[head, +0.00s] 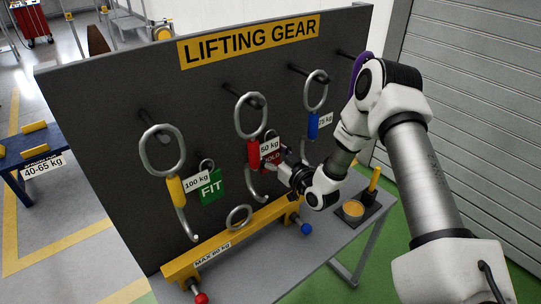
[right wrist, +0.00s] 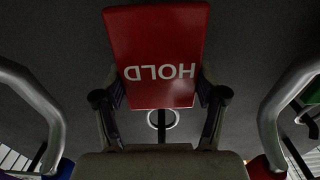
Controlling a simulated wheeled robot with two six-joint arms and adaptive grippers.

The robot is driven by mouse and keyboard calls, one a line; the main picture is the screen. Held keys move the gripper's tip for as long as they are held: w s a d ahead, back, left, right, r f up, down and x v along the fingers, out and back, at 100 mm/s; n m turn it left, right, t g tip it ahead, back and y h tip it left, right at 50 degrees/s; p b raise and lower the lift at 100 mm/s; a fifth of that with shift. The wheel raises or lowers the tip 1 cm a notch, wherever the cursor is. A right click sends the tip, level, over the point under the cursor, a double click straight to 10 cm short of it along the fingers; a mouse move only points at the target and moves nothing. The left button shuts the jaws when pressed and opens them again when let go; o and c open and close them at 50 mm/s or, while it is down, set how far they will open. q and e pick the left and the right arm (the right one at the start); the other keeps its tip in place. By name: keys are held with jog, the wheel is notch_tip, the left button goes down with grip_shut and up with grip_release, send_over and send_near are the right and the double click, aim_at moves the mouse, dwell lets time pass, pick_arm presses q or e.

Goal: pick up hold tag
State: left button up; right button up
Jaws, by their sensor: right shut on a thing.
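The red HOLD tag (head: 273,157) is at the middle of the dark lifting gear board, just right of the red-sleeved 50 kg hook (head: 253,153). My right gripper (head: 283,166) reaches it from the right and is shut on it. In the right wrist view the tag (right wrist: 155,50) appears upside down between my two fingers (right wrist: 158,95), with a ring (right wrist: 162,119) visible beyond. I cannot tell whether the tag still hangs on a peg. My left gripper is not in view.
A green FIT tag (head: 211,186) hangs beside the yellow-sleeved 100 kg hook (head: 176,191). A blue-sleeved hook (head: 313,125) hangs near my right arm. Below, a yellow beam (head: 232,243) marked MAX 80 kg and a black holder (head: 370,210) stand on the grey bench (head: 300,262).

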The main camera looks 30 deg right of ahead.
jog(key=shift+r, duration=0.1)
jog(key=shift+s+d+r+b, duration=0.2)
jog(key=shift+r+b, duration=0.25)
jog(key=shift+r, duration=0.15)
jog(key=s+d+p, duration=0.1)
jog(key=s+p, duration=0.2)
jog(key=s, duration=1.4)
jog(key=shift+s, duration=0.35)
